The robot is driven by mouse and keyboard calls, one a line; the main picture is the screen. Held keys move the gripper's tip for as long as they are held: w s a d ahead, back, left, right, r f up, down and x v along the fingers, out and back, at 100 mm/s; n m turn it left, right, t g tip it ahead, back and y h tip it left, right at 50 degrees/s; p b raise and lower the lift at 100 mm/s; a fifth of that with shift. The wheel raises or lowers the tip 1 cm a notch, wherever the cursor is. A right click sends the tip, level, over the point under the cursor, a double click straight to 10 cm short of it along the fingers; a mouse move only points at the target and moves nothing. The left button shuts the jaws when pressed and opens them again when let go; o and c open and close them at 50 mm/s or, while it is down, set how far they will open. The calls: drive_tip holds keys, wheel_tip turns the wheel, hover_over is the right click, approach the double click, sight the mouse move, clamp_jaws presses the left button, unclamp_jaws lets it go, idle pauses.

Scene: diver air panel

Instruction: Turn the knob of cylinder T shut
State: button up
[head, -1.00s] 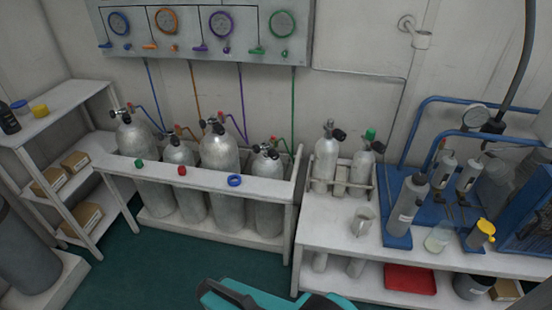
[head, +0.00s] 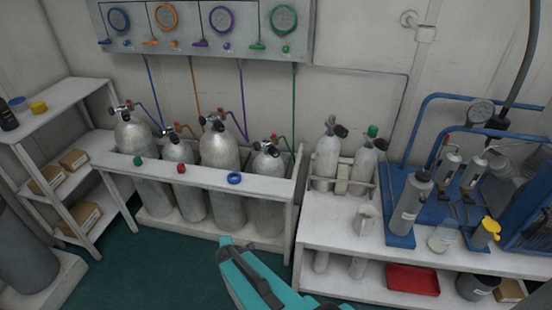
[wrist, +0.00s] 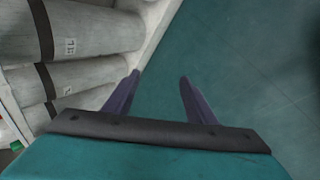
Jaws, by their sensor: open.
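Several grey cylinders stand in a white rack, each with a valve on top: a far-left one (head: 133,140), a short one (head: 178,152), a tall one (head: 219,150) and a right one (head: 268,165). I cannot read which is cylinder T. Their valve knobs are small and dark in the head view. My gripper (wrist: 160,80) is open and empty in the wrist view, its two purple fingers apart over green floor. Cylinder bodies with dark bands lie to its left in that view; one bears a small, unclear label (wrist: 70,46). My teal arm shows low in the head view.
A gauge panel (head: 200,35) hangs above, with coloured hoses running down. A bench (head: 330,228) with two more cylinders and blue equipment stands right. Shelves (head: 60,115) stand left. The green floor before the rack is clear.

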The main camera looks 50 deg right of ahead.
drive_tip(key=w+d+r+n+t+y+b, duration=0.1)
drive_tip(key=w+d+r+n+t, duration=0.35)
drive_tip(key=r+n, duration=0.3)
drive_tip(key=w+d+r+n+t+y+b, duration=0.1)
drive_tip(key=w+d+r+n+t+b, duration=0.2)
drive_tip(key=w+r+n, duration=0.5)
drive_tip(key=s+d+r+n+t+b, duration=0.1)
drive_tip(key=s+d+r, duration=0.1)
drive_tip(key=d, duration=0.3)
drive_tip(key=s+d+r+n+t+b, duration=0.1)
drive_tip(key=s+d+r+n, duration=0.1)
drive_tip(key=s+d, duration=0.3)
drive_tip(key=s+d+r+n+t, duration=0.1)
drive_tip(key=s+d+r, duration=0.2)
drive_tip(key=d, duration=0.3)
drive_tip(key=shift+s+r+n+t+h+b, duration=0.2)
drive_tip(key=shift+r+n+t+h+b, duration=0.15)
drive_tip(key=shift+r, duration=0.2)
drive_tip(key=h+b, duration=0.2)
approach(277, 155)
drive_tip(key=v, duration=0.3)
drive_tip(key=shift+s+a, duration=0.1)
drive_tip(key=shift+s, duration=0.05)
drive_tip(key=shift+w+f+b, duration=0.3)
drive_tip(key=shift+w+b, duration=0.1)
drive_tip(key=shift+b, duration=0.95)
drive_tip(key=b+x, duration=0.2)
drive_tip(key=b, duration=0.7)
